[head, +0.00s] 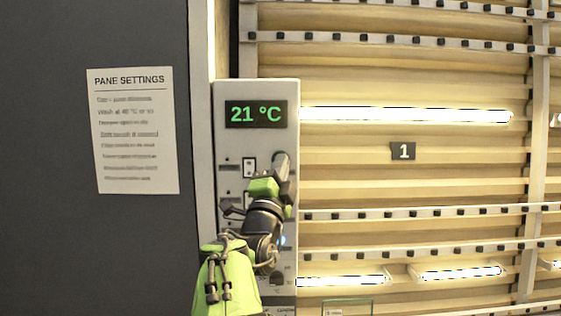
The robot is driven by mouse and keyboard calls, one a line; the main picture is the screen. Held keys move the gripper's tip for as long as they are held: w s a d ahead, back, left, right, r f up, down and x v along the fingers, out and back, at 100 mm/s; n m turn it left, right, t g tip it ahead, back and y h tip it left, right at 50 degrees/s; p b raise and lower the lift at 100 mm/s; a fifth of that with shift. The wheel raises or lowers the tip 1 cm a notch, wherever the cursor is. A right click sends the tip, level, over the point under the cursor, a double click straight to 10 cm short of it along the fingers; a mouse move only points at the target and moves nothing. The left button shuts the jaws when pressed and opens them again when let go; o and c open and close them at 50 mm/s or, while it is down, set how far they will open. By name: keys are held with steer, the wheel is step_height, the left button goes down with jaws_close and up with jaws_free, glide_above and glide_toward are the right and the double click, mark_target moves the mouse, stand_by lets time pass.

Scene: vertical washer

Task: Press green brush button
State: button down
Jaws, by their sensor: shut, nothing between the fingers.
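The grey control panel (258,145) stands upright, with a display (256,114) reading 21 °C in green at its top. My gripper (281,162) is in front of the panel's right half, below the display, with its fingers together and nothing seen between them. I cannot tell whether it touches the panel. I cannot pick out a green brush button; my gripper and arm hide much of the panel's middle and lower right. A rocker switch (249,167) shows just left of my gripper. A small blue light (283,240) shows beside my wrist.
A dark wall (60,200) with a paper headed PANE SETTINGS (134,130) is on the left. On the right are roller rails (400,40), bright light tubes (405,115) and a tag marked 1 (403,151). A dark knob (277,281) is low on the panel.

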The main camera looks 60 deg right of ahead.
steer(key=shift+w+d+b, duration=0.2)
steer(key=shift+d+b, duration=0.15)
steer(key=shift+d, duration=0.1)
steer(key=shift+w+d, duration=0.15)
steer(key=shift+d, duration=0.15)
stand_by(0.7)
stand_by(0.3)
steer(key=shift+s+a+b, duration=0.35)
steer(key=shift+a+b, duration=0.4)
steer(key=shift+b, duration=0.3)
steer(key=shift+s+a+b, duration=0.4)
steer(key=shift+a+b, duration=0.25)
steer(key=shift+a, duration=0.1)
steer(key=shift+s+a+b, duration=0.35)
steer(key=shift+a+b, duration=0.3)
steer(key=shift+a, duration=0.05)
steer(key=shift+s+a+b, duration=0.4)
steer(key=shift+a+b, duration=0.25)
steer(key=shift+a, duration=0.1)
